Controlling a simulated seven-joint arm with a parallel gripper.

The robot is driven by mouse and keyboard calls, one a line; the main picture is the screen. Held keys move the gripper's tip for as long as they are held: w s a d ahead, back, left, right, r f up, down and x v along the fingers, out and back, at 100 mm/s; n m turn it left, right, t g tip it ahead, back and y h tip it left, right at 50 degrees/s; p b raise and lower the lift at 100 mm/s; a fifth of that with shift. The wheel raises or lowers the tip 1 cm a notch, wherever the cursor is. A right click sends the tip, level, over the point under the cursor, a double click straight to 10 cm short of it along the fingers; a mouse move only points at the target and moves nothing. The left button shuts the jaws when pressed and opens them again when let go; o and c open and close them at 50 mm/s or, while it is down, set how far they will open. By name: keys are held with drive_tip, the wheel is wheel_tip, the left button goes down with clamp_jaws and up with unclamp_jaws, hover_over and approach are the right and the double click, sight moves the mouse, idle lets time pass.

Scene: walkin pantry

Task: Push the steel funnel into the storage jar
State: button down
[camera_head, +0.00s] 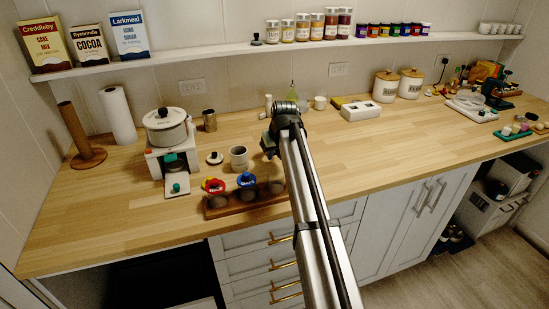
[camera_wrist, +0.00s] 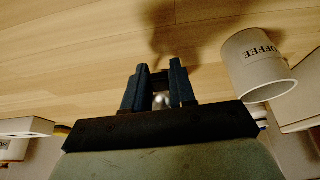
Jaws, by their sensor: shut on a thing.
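My gripper (camera_head: 268,150) is over the middle of the counter, behind the wooden rack. In the wrist view, its two dark fingers (camera_wrist: 160,88) are shut on a small shiny silver piece, seemingly the steel funnel (camera_wrist: 161,99); only a bit of it shows between the fingers. In the head view my arm hides it. The rack holds a jar with a red and yellow top (camera_head: 213,186), one with a blue top (camera_head: 246,180), and a dark jar (camera_head: 275,187) at its right end, partly behind my arm. I cannot tell which is the storage jar.
A grey cup (camera_head: 239,158) stands just left of my gripper. A canister marked COFFEE (camera_wrist: 258,62) shows in the wrist view. A pot (camera_head: 166,128) on a white stand is at the left. The counter (camera_head: 390,145) right of my arm is mostly clear.

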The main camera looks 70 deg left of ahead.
wheel_tip(320, 180, up, 8)
drive_tip(key=shift+r, duration=0.1)
drive_tip(key=s+d+r, duration=0.1)
drive_tip(key=d+r, duration=0.1)
drive_tip(key=d, duration=0.4)
drive_tip(key=s+d+r, duration=0.2)
drive_tip(key=d+r, duration=0.1)
drive_tip(key=d, duration=0.3)
drive_tip(key=shift+s+d+f, duration=0.1)
drive_tip(key=shift+d+f, duration=0.75)
drive_tip(key=shift+f, duration=0.45)
drive_tip(key=shift+s+d+f, duration=0.15)
drive_tip(key=shift+d+f, duration=0.7)
drive_tip(key=shift+f, duration=0.45)
drive_tip(key=shift+s+d+f, duration=0.1)
drive_tip(key=shift+d+f, duration=0.75)
drive_tip(key=shift+f, duration=0.45)
drive_tip(key=shift+f, duration=0.85)
drive_tip(key=c, duration=0.8)
unclamp_jaws()
drive_tip(key=shift+c, duration=0.2)
drive_tip(key=shift+o, duration=0.4)
drive_tip(key=o, duration=0.4)
